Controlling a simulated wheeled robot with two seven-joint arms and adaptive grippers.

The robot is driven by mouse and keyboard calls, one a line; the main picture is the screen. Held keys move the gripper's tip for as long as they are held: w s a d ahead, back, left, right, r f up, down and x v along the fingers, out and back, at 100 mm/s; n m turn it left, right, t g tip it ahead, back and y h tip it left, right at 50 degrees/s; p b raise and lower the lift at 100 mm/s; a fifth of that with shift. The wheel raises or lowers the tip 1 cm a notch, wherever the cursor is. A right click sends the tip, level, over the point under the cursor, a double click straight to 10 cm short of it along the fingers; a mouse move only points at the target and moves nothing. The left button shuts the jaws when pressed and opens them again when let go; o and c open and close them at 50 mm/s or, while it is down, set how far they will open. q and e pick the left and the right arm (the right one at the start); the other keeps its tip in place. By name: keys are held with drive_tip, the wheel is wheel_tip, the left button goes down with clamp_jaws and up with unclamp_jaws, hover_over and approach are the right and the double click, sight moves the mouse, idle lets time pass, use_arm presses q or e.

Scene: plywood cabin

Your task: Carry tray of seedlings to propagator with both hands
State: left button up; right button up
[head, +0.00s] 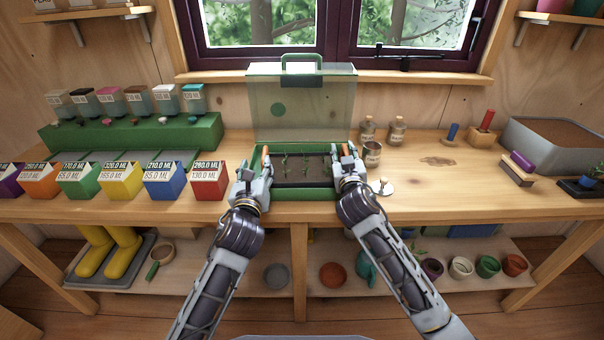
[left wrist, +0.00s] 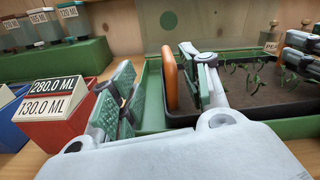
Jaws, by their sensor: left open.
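The dark seedling tray (head: 302,182) lies inside the green base of the propagator (head: 308,195), whose clear lid (head: 300,108) stands raised behind it. Small green seedlings (left wrist: 240,75) stand in the soil.
A red box (head: 209,182) stands close to the left of my left gripper, in a row of coloured boxes. Small jars (head: 372,154) stand right of the propagator. A large grey soil bin (head: 560,145) is at the far right. Bench space between is mostly clear.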

drive_tip(key=o, duration=0.8)
drive_tip(key=shift+s, duration=0.15)
drive_tip(key=s, duration=1.1)
drive_tip(key=shift+s, duration=0.35)
use_arm(q)
drive_tip(key=shift+s, duration=0.15)
use_arm(e)
drive_tip(key=shift+s+f, duration=0.1)
drive_tip(key=shift+s, duration=0.05)
idle(0.4)
